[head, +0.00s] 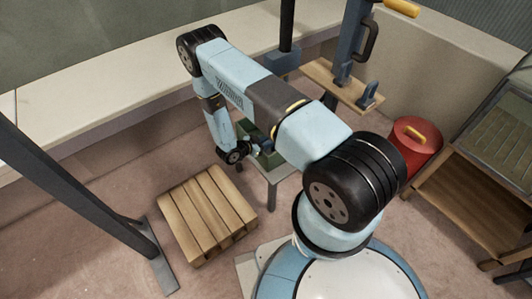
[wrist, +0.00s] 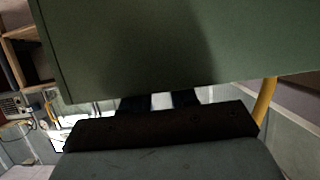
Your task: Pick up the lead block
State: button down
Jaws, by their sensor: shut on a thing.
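My gripper (head: 259,147) is low at the end of my arm, beside a dark green box (head: 272,158) on a small grey stand. In the wrist view my dark fingers (wrist: 160,102) are partly hidden behind a dark bar. A small pale patch shows between them. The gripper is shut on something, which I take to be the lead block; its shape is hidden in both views. A large flat green face, seemingly the box, fills the top of the wrist view very close to the fingers.
A wooden slatted pallet (head: 207,214) lies on the floor left of the stand (head: 275,178). A red bin (head: 413,145) and a wooden cabinet (head: 470,190) stand at right. A dark post with a foot (head: 158,268) is at left. A pale bench (head: 110,85) runs behind.

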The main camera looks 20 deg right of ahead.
dwell(0.4)
jog(key=shift+r, duration=0.7)
notch_tip(320, 180, up, 17)
jog(key=shift+f, duration=0.2)
